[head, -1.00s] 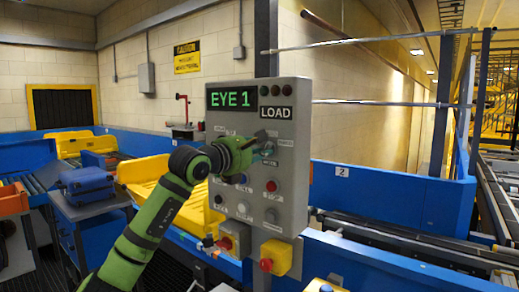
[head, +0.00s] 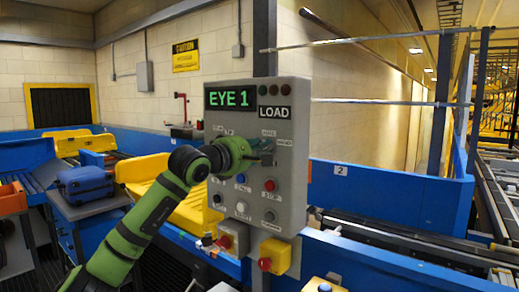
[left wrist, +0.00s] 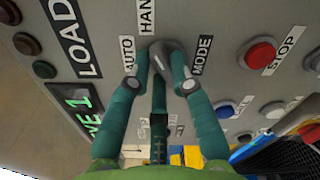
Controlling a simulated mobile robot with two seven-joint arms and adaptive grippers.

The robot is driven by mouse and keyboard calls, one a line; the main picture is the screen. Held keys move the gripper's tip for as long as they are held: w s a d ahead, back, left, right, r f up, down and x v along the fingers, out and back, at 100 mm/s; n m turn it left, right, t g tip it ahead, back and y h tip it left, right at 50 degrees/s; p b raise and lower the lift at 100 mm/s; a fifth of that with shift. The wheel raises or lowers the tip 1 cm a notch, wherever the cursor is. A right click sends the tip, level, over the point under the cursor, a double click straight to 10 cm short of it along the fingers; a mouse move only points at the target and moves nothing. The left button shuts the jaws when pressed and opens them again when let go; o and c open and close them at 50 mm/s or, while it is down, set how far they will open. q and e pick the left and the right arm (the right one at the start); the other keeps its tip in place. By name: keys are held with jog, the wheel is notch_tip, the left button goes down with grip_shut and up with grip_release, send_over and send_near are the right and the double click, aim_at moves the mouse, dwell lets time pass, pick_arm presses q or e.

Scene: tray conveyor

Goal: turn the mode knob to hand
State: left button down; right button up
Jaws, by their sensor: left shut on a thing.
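The mode knob (left wrist: 166,55) is a small dark grey knob on a grey control panel (head: 294,205). In the left wrist view it lies between the AUTO, HAND (left wrist: 147,14) and MODE labels. Its exact pointing is hard to tell because the fingers partly cover it. My left gripper (left wrist: 160,82) has its teal fingers shut on the knob, one on each side. In the head view my left gripper (head: 262,152) reaches the panel from the left and mostly hides the knob. My right gripper is not in view.
The panel has a green EYE 1 display (head: 231,98), a LOAD label and several buttons, including a red STOP button (head: 270,185). Below is a yellow box with a red button (head: 272,257). Blue conveyor sides and yellow trays (head: 165,190) stand behind.

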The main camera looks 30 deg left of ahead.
pick_arm(q)
jog(key=c, duration=1.1)
grip_release()
jog(key=shift+s, duration=0.1)
jog(key=s, duration=1.2)
jog(key=shift+a, duration=0.4)
jog(key=shift+w, duration=0.1)
